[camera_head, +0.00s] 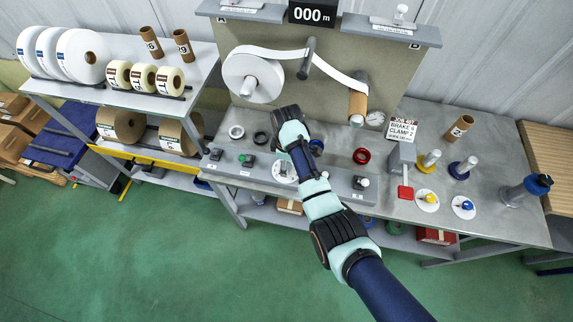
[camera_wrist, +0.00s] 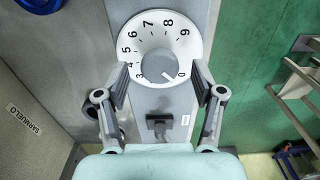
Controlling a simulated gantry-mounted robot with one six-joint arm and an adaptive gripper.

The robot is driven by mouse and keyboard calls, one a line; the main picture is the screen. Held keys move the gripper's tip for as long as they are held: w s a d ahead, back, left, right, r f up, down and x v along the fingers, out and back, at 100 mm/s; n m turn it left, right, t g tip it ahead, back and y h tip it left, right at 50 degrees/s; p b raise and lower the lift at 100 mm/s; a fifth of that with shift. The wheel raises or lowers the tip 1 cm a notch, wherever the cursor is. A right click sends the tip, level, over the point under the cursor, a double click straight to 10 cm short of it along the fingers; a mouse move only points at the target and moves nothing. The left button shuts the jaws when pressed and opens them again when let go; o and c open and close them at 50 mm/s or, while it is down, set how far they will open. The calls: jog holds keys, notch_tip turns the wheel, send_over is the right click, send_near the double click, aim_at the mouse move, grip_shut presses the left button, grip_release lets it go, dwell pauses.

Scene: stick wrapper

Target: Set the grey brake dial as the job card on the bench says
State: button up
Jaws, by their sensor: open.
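The grey brake dial (camera_wrist: 158,62) is a round grey knob on a white face with black numerals, 3 to 9 and 0 readable. A short white mark on its lower right points near the 0; its exact setting is hard to tell. My gripper (camera_wrist: 160,74) is open, its two fingers either side of the knob, contact unclear. In the head view my gripper (camera_head: 290,152) is over the white dial face (camera_head: 284,173) on the grey front rail. The job card (camera_head: 406,130) stands on the bench behind the rail and reads "BRAKE & CLAMP 2"; its top line is too small to read surely.
A red lever pad (camera_head: 405,192) and yellow and blue knobs stand right. Behind are a white roll (camera_head: 253,77) and a display reading 000 m (camera_head: 312,13).

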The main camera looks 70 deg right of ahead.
jog(key=shift+f, duration=0.5)
jog(key=c, duration=1.1)
jog(key=shift+c, duration=0.2)
